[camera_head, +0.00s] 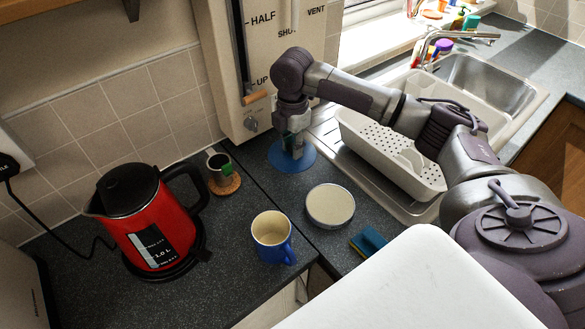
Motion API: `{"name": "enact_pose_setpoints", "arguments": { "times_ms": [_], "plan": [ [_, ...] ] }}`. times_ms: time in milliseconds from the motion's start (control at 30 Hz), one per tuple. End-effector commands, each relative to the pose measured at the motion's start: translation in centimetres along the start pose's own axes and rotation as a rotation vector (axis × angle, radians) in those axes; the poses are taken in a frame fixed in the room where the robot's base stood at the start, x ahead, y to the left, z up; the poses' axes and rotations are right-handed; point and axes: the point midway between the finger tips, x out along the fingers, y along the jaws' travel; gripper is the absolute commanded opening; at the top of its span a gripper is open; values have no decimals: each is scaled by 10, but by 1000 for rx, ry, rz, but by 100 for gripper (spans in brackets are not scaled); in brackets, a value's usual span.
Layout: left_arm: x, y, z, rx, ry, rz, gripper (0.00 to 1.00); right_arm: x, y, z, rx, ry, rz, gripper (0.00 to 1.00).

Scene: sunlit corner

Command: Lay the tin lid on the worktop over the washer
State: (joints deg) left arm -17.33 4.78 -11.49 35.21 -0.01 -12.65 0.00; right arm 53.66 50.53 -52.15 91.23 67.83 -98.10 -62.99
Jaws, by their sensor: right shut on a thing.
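My right gripper (295,151) points down and is shut on a blue round disc, which looks like the tin lid (277,153). The lid is at the back of the dark speckled worktop (310,258), left of the draining board; I cannot tell whether it touches the surface. A round, shallow tin (330,205) with a pale inside or top and a metal rim stands in front of it. A pale front (285,301) shows below the worktop's front edge; I cannot tell if it is the washer. My left gripper is not in view.
A red kettle (160,228), a blue mug (271,238) and a dark cup (220,168) on a cork coaster stand left. A sponge (370,242) lies right of the tin. A white dish rack (390,155) and the sink (485,80) are right. A seam divides the worktop.

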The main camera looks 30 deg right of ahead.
Motion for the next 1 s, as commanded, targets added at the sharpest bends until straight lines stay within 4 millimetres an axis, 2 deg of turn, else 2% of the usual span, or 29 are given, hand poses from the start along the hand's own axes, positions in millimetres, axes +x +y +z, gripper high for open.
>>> {"name": "enact_pose_setpoints", "arguments": {
  "times_ms": [133, 500, 867, 900, 1000],
  "plan": [
    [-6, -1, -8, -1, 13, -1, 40, 16, 0, 0, 0, 0, -1, 0],
    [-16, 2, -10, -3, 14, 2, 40, 66, 0, 0, 0, 0, -1, 0],
    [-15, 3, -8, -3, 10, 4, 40, 71, 0, 0, 0, 0, 0, 0],
    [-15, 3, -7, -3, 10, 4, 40, 71, 0, 0, 0, 0, 0, 30],
    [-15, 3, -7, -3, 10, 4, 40, 71, 0, 0, 0, 0, 1, 47]
  ]
}}
